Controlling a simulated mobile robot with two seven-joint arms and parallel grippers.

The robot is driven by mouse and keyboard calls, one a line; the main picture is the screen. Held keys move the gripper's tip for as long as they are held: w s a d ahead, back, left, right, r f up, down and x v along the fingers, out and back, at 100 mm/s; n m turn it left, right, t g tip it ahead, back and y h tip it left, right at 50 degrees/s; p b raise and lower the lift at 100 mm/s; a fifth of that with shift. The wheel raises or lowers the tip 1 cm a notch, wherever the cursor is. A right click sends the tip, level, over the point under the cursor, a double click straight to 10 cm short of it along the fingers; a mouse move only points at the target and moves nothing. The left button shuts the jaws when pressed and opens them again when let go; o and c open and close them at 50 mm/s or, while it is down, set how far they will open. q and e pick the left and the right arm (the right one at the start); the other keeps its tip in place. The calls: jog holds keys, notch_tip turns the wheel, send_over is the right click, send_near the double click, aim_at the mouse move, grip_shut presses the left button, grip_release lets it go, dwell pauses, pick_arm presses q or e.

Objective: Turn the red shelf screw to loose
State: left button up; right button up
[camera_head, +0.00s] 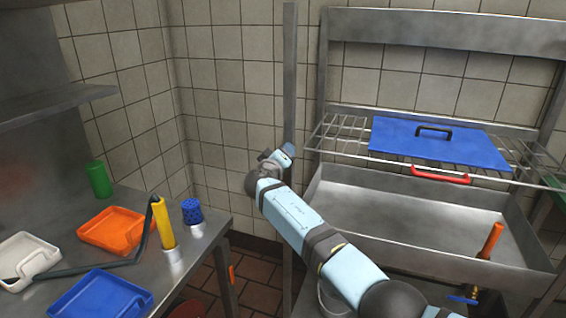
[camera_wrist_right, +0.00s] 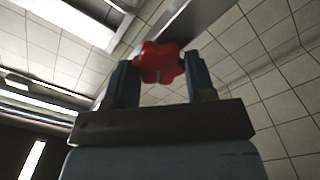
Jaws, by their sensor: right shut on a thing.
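The red shelf screw (camera_wrist_right: 160,63) is a lobed knob at the metal post, seen in the right wrist view between the two fingers of my right gripper (camera_wrist_right: 158,80). The fingers are shut on the knob from both sides. In the head view my right arm reaches from the bottom right to the upright metal post (camera_head: 290,70), with the right gripper (camera_head: 284,153) at the post. The knob is hidden there behind the gripper and wrist. My left gripper is in neither view.
A wire shelf (camera_head: 340,140) with a blue board (camera_head: 440,143) is right of the post, above a steel sink (camera_head: 340,215). A steel table (camera_head: 130,195) on the left holds orange and blue trays, a yellow-handled tool and a green cup (camera_head: 99,179).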

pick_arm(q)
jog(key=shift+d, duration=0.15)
pick_arm(e)
jog(key=shift+f+n, duration=0.15)
jog(key=shift+n, duration=3.35)
jog(key=shift+w, duration=0.1)
jog(key=o, duration=0.9)
pick_arm(q)
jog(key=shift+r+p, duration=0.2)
jog(key=shift+p, duration=0.55)
pick_arm(e)
jog(key=v, duration=1.4)
